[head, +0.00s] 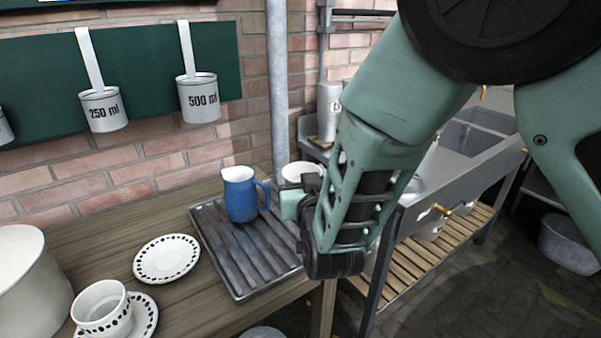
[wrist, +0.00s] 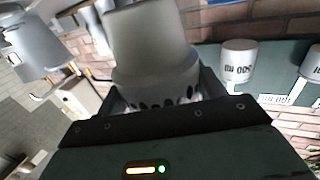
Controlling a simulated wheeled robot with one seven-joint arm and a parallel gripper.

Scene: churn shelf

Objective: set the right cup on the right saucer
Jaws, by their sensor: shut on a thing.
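My gripper (head: 302,195) is shut on the right cup (head: 300,171), a white cup partly hidden behind the gripper in the head view. The cup is held up beyond the right side of the ribbed tray. In the wrist view the cup (wrist: 150,45) fills the space between the fingers (wrist: 160,92), and a row of dark spots shows close to them. The right saucer (head: 166,258), white with a black-spotted rim, lies empty on the wooden table, left of the tray and well away from my gripper.
A blue jug (head: 240,195) stands on the dark ribbed tray (head: 250,275), between the held cup and the right saucer. Another spotted cup (head: 102,303) sits on the left saucer (head: 148,313). A large white pot (head: 25,285) stands far left. A grey pipe (head: 277,90) rises behind.

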